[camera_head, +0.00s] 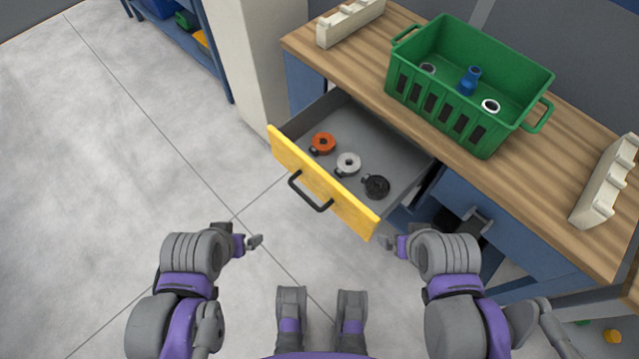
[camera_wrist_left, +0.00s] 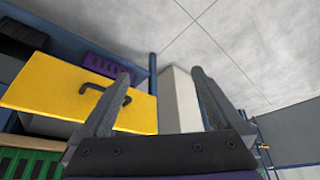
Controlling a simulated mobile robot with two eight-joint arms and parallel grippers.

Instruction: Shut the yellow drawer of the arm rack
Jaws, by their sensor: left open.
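The yellow drawer front (camera_head: 325,182) stands pulled out from the wooden-topped workbench (camera_head: 560,107), so the drawer is open. Its black handle (camera_head: 310,192) faces me. In the grey drawer lie an orange ring part (camera_head: 322,141), a light grey one (camera_head: 348,162) and a black one (camera_head: 377,186). My left gripper (camera_head: 252,242) is open and empty, left of and apart from the front. The left wrist view shows its spread fingers (camera_wrist_left: 160,78) with the yellow front (camera_wrist_left: 70,95) and handle to the left. My right gripper (camera_head: 388,242) is near the front's right end; its jaw opening is unclear.
A green crate (camera_head: 440,112) with a blue pipe piece (camera_head: 469,80) stands on the bench. White notched racks (camera_head: 348,22) (camera_head: 606,182) stand at the bench's ends. A pale pillar (camera_head: 247,60) is left of the drawer. The floor at left is clear.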

